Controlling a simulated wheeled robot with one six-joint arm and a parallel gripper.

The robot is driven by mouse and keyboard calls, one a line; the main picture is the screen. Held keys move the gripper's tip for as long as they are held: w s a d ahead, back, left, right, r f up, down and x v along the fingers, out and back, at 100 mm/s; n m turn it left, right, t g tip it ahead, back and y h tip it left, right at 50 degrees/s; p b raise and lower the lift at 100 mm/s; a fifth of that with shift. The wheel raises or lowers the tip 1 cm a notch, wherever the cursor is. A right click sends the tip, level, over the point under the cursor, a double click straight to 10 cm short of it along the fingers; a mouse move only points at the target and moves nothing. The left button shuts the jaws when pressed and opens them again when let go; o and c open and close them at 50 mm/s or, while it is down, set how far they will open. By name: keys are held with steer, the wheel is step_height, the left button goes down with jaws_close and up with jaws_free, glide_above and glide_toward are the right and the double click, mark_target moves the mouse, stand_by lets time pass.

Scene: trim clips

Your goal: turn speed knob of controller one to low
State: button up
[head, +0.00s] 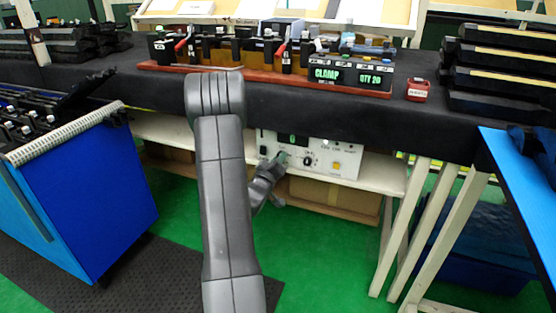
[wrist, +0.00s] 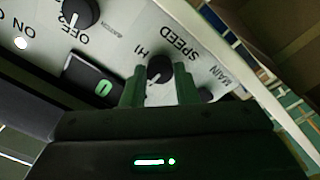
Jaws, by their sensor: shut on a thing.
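The controller (head: 345,157) is a pale panel box on the shelf under the bench. Its speed knob (wrist: 158,68) is black and round, beside the printed words SPEED and HI, which appear upside down in the wrist view. My gripper (wrist: 160,84) has its two green fingers on either side of this knob, shut on it. In the head view my gripper (head: 281,159) is at the left part of the panel and hides the speed knob. A pale mark shows at the knob's lower edge in the wrist view; I cannot tell its setting for sure.
Another black knob (wrist: 80,12) with an OFF label and a dark display (wrist: 95,80) reading 0 are close by. The bench edge (head: 290,112) overhangs above; a blue cabinet (head: 85,195) stands left.

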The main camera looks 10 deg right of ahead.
stand_by(0.3)
steer(key=o, duration=1)
steer(key=p+v, duration=0.1)
steer(key=v, duration=1.2)
steer(key=shift+s+a+f+p, duration=0.1)
steer(key=shift+s+a+p, duration=0.15)
steer(key=shift+s+p, duration=0.05)
steer(key=b+x, duration=0.1)
steer(key=x, duration=1.2)
steer(key=shift+w+d+b, duration=0.25)
steer(key=shift+w+b, duration=0.05)
